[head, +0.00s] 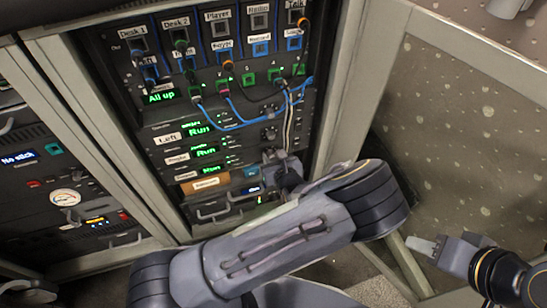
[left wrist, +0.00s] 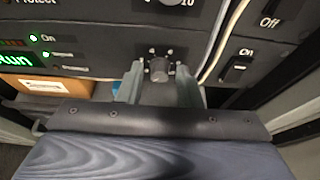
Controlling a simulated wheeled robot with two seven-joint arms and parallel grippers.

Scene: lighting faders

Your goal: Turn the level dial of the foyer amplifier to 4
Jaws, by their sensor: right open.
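Amplifiers with green displays stack in the rack; the lowest amplifier (head: 210,170) has a small label I cannot read clearly, so I cannot confirm it is the foyer one. In the left wrist view a grey round dial (left wrist: 158,71) stands on a dark panel. My left gripper (left wrist: 160,76) is open, one finger on each side of the dial, with gaps visible between fingers and dial. The dial's setting is not readable. In the head view my left gripper (head: 277,160) hides the dial. My right gripper (head: 424,245) is open and empty at the lower right, away from the rack.
Blue and white cables (head: 240,124) hang from the patch panel close to my left gripper. An orange-brown box (head: 205,185) sits below the amplifiers. A rocker switch (left wrist: 236,69) is right of the dial. A speckled panel (head: 470,110) stands right of the rack.

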